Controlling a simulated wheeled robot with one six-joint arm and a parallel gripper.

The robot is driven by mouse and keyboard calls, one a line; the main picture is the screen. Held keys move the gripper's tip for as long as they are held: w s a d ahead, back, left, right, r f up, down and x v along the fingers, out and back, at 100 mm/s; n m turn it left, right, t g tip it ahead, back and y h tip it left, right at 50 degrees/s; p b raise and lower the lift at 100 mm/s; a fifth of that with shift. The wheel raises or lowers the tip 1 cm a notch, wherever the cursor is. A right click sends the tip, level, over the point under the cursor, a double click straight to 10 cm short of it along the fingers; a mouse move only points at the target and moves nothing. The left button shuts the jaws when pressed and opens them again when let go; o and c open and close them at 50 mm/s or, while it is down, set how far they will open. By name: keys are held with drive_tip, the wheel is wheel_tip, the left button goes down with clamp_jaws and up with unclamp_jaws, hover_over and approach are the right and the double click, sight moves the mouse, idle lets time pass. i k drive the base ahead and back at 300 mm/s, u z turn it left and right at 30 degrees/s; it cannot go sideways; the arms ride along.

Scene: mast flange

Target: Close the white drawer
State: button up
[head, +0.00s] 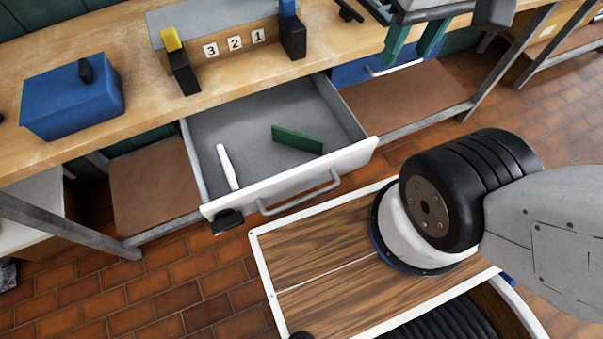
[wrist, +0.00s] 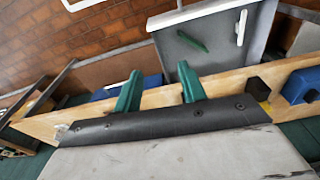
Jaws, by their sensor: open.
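The white drawer (head: 300,182) is pulled out from under the wooden workbench, with a grey handle on its front. A green block (head: 297,139) and a white stick-like object (head: 227,166) lie inside it. The drawer also shows in the wrist view (wrist: 207,18), upside down, beyond my fingers. My gripper (head: 412,42) is at the top right in the head view, above and to the right of the drawer and apart from it. Its two green fingers (wrist: 160,88) are spread with nothing between them.
The bench top (head: 130,45) carries a blue box (head: 72,97), a grey stand with number tiles 3, 2, 1 (head: 235,42) and dark blocks. A blue drawer (head: 370,70) sits right of the white one. Brick floor (head: 165,285) lies clear in front at left.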

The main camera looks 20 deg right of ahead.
sight(269, 172)
drive_tip(key=z, duration=0.05)
drive_tip(key=k, duration=0.5)
drive_tip(key=z, duration=1.6)
drive_tip(key=k, duration=0.7)
drive_tip(key=u, duration=1.7)
